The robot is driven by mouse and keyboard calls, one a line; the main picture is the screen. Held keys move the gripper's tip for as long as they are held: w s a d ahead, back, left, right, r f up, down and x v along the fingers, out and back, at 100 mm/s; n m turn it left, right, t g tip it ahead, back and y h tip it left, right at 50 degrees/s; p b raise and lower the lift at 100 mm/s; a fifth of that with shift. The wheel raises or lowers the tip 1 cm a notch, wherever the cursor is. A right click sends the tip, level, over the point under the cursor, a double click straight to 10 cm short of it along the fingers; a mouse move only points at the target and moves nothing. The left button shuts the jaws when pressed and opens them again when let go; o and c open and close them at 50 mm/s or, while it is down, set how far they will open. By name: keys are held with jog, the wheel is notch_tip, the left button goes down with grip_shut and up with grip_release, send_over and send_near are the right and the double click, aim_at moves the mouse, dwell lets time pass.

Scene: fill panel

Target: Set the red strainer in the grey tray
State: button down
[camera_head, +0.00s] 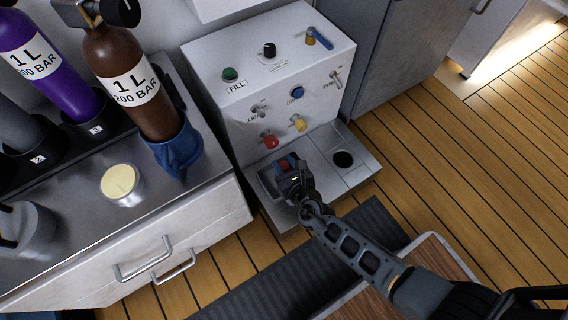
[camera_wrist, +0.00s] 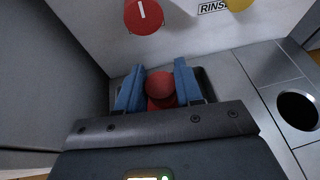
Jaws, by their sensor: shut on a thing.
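My gripper (camera_head: 287,165) is over the left part of the panel's ledge, below the red knob. Its blue fingers are shut on the red strainer (camera_wrist: 160,88), whose rounded red top shows between the fingers in the wrist view; my gripper (camera_wrist: 158,85) hides its lower part. In the head view only a bit of red shows between the fingers. The grey tray (camera_head: 268,184) is the recessed basin at the left of the ledge, partly covered by my gripper. I cannot tell whether the strainer touches the tray's floor.
The white fill panel (camera_head: 255,95) rises behind, with a red knob (camera_head: 270,140) and a yellow knob (camera_head: 299,123) close above my gripper. A round dark hole (camera_head: 343,159) is to the right on the ledge. A counter with gas bottles (camera_head: 135,90) stands at left.

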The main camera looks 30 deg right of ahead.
jog(key=c, duration=0.7)
grip_release()
jog(key=shift+c, duration=0.2)
jog(key=shift+r+p, duration=0.15)
jog(key=shift+p, duration=0.15)
jog(key=p+v, duration=0.4)
jog(key=v, duration=0.8)
jog(key=shift+p, duration=0.3)
jog(key=shift+s, duration=0.1)
jog(key=s+d+r+m+g+y, duration=0.1)
jog(key=s+r+m, duration=0.4)
jog(key=s+m, duration=0.4)
jog(key=s+r+m+g+y, duration=0.1)
jog(key=s+r+m, duration=0.4)
jog(key=s+m, duration=0.3)
jog(key=s+r+m+t, duration=0.1)
jog(key=s+r+m, duration=0.1)
jog(key=r+m, duration=0.7)
jog(key=s+r+m+t, duration=0.2)
jog(key=r+m, duration=0.6)
jog(key=r, duration=0.9)
jog(key=shift+s+d+m+t, duration=0.3)
jog(key=shift+s+m, duration=0.1)
jog(key=shift+s, duration=0.3)
